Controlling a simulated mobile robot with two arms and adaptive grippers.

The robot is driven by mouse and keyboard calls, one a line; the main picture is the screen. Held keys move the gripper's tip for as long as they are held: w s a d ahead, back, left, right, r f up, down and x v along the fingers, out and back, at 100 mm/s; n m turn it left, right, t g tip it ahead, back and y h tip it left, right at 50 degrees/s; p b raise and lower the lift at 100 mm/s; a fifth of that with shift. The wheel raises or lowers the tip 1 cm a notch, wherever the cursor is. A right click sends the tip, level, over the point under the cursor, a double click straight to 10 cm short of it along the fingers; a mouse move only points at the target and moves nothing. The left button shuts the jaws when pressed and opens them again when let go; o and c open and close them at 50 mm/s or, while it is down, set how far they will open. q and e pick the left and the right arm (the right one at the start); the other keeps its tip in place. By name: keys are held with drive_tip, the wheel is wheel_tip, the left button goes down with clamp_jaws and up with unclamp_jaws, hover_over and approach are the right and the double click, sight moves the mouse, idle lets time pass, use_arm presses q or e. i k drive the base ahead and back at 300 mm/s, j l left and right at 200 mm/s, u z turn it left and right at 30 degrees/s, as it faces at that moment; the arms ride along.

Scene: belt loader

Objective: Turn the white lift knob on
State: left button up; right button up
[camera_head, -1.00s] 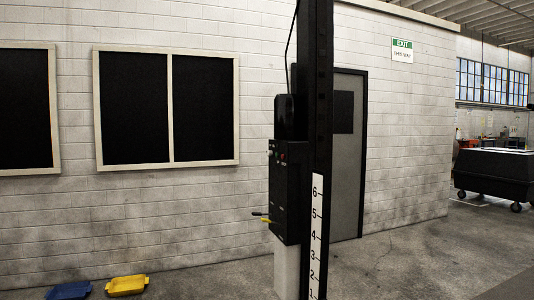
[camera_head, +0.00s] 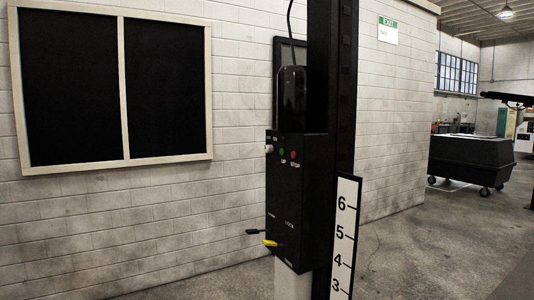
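The white lift knob (camera_head: 269,149) is a small round knob at the upper left of the front of a black control box (camera_head: 297,215). The box is fixed to a tall black post. To the right of the knob are a green button (camera_head: 281,149) marked UP and a red button (camera_head: 293,154) marked STOP. Lower on the box are a black lever (camera_head: 258,232) and a yellow lever (camera_head: 270,243). The knob's exact setting is too small to read. Neither of my grippers shows in the view.
The black post (camera_head: 331,90) carries a white number scale (camera_head: 344,235). A brick wall with a dark framed window (camera_head: 70,90) stands behind. A black wheeled cart (camera_head: 470,160) stands at the right. The concrete floor between the post and the cart is clear.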

sight(268, 149)
drive_tip(key=i+j, duration=0.45)
drive_tip(key=i+j+z, duration=0.15)
drive_tip(key=i+j, duration=0.25)
drive_tip(key=j, duration=0.25)
